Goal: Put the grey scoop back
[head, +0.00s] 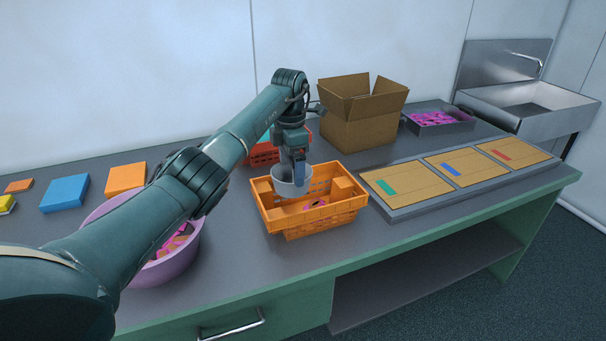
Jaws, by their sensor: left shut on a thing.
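The grey scoop (289,187) is a round cup-like thing at the back left of the orange crate (322,219). My left gripper (298,172) points down and is shut on the scoop, holding it at or just above the crate. I cannot tell whether the scoop touches the crate. The crate holds a few pink and dark pieces and what looks like an orange block. The scoop's handle is mostly hidden by the gripper. My right gripper is not in view.
A purple tub (190,249) with pink pieces stands left, partly behind my arm. A red crate (263,154) and a cardboard box (362,119) stand behind. A tray with three tan panels (403,188) lies right, near a sink (532,98). The counter front is clear.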

